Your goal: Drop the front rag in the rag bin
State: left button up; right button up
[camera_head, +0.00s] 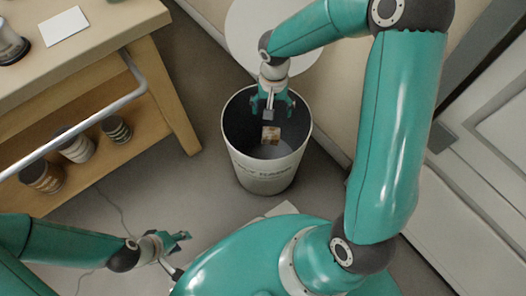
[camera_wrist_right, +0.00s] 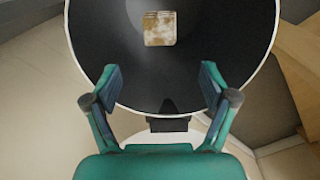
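The rag (camera_head: 271,135), a small folded tan-and-white square, is inside the rag bin and below my right gripper. It also shows in the right wrist view (camera_wrist_right: 160,28), apart from the fingers. I cannot tell whether it rests on the bottom or is in the air. The rag bin (camera_head: 262,172) is a round, pale, open-topped bin with a dark inside. My right gripper (camera_head: 273,108) is over the bin's mouth, fingers spread and empty (camera_wrist_right: 160,82). My left gripper (camera_head: 183,237) is at the lower left, away from the bin; its finger gap is unclear.
A wooden bench (camera_head: 95,45) with a metal rail (camera_head: 90,122) stands at the left, with several cans on its lower shelf. A white card (camera_head: 63,26) lies on its top. A pale round surface (camera_head: 250,40) is behind the bin. Cabinet doors (camera_head: 490,150) are at the right.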

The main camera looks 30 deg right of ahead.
dwell(0.3)
notch_tip(320, 180, up, 12)
dwell(0.5)
jog(key=shift+f, duration=0.1)
dwell(0.3)
